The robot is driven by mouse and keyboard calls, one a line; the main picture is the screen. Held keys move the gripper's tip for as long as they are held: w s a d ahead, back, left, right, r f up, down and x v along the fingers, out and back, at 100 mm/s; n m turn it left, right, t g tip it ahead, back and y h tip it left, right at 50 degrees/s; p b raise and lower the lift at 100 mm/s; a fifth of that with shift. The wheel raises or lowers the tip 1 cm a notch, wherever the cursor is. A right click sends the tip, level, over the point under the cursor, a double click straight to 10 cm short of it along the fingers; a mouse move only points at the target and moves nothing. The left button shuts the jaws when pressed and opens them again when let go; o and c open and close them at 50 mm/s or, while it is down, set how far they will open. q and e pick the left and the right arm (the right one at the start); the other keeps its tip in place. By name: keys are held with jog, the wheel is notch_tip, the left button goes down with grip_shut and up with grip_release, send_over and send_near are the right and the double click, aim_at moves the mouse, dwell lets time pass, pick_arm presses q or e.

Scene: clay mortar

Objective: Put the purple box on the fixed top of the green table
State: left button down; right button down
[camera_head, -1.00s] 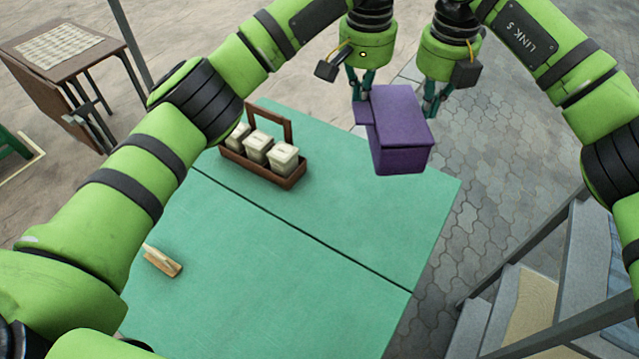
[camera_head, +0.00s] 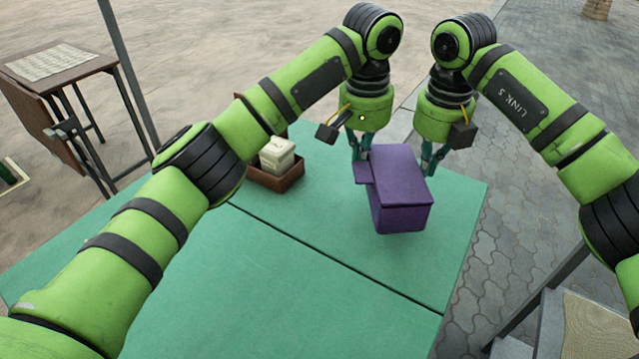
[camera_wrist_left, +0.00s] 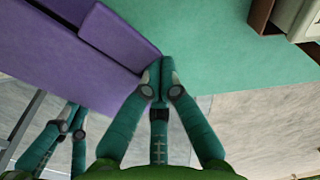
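The purple box (camera_head: 402,190) is upright over the far right part of the green table (camera_head: 290,255); I cannot tell whether its bottom touches the top. A seam crosses the tabletop in front of the box. My left gripper (camera_head: 361,157) is shut on the flange at the box's left far side, also seen in the left wrist view (camera_wrist_left: 160,78). My right gripper (camera_head: 428,165) is at the box's right far side, its fingers drawn together on the box edge and partly hidden by the box.
A brown wooden caddy (camera_head: 277,183) with white jars stands on the table left of the box, partly hidden by my left arm. A small brown table (camera_head: 55,65) stands at the far left. Grey steps (camera_head: 545,320) are at the lower right. The table's near part looks clear.

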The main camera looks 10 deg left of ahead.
pick_arm(q)
jog(key=shift+s+d+r, duration=0.1)
jog(key=shift+d, duration=0.25)
pick_arm(e)
jog(key=shift+s+a+r, duration=0.1)
jog(key=shift+a+r, duration=0.05)
jog(key=shift+a, duration=0.2)
